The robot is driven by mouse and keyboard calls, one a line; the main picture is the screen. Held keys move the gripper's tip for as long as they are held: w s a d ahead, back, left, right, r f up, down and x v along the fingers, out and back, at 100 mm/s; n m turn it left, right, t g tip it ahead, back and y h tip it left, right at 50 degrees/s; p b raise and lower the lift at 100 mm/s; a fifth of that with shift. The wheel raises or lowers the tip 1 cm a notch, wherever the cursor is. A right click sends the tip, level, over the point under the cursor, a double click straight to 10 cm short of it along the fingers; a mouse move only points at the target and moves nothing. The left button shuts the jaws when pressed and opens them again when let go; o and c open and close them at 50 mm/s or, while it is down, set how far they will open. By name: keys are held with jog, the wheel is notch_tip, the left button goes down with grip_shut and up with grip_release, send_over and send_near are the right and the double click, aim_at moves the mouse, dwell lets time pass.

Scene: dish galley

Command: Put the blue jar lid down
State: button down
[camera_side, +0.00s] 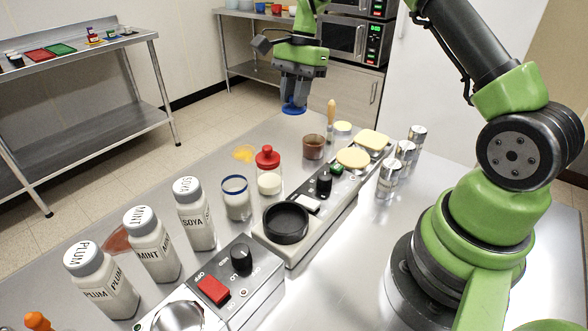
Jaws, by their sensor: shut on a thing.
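The blue jar lid (294,107) is held in my gripper (294,100). The fingers are shut on it, pointing down, near the far end of the steel table. The lid looks roughly level and appears to be above the table, but the exact gap cannot be told. A glass jar with a blue rim (236,199) and pale contents stands on the table, nearer the camera and left of the gripper. Whether it has a cover is unclear.
A red-topped jar (268,170), a brown-filled glass (313,147) and labelled bottles (195,218) stand on the steel table (345,250). A yellow spill (244,153) lies left of the red-topped jar. Control units (213,291) and metal cans (389,179) occupy the middle and right.

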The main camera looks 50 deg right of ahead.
aim_at(292, 171)
notch_tip(292, 171, down, 15)
jog(key=shift+f, duration=0.2)
jog(key=shift+f, duration=0.15)
dwell(0.3)
jog(key=c, duration=1)
grip_release()
